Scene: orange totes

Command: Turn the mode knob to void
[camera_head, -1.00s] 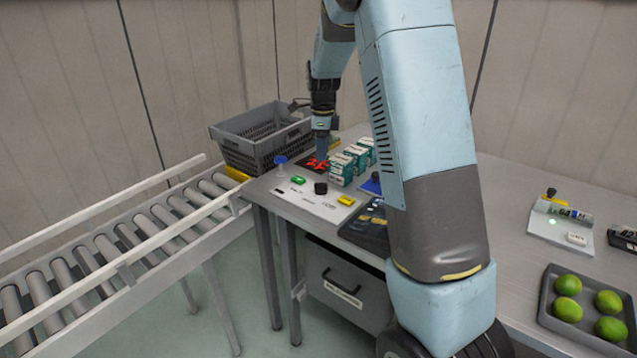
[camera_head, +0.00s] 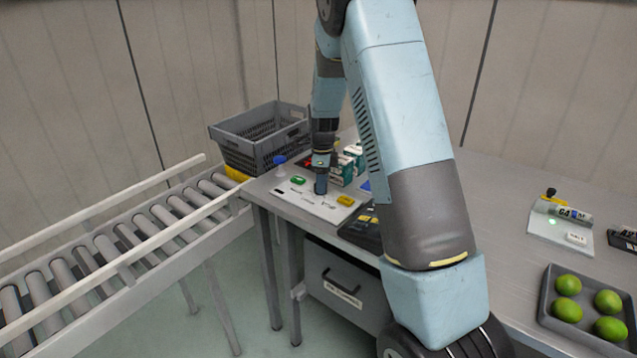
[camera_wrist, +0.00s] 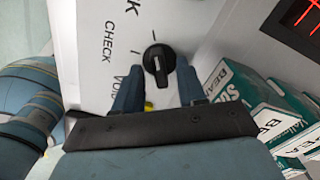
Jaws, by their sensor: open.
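The mode knob (camera_wrist: 158,62) is black and round with a raised grip and a white line, on a white panel (camera_wrist: 90,48). In the wrist view the printed words CHECK and VOID show left of the knob; VOID is partly covered by a finger. My gripper (camera_wrist: 158,78) is open, with its fingers to the left and right of the knob's lower side. I cannot tell whether they touch it. In the head view my gripper (camera_head: 321,186) points down over the panel (camera_head: 312,203) and hides the knob.
A green button (camera_head: 298,180) and a yellow button (camera_head: 346,200) flank the gripper on the panel. Tea boxes (camera_head: 342,168) stand close behind it. A grey crate (camera_head: 262,138) and a roller conveyor (camera_head: 120,245) lie to the left. A tray of limes (camera_head: 548,315) is at the right.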

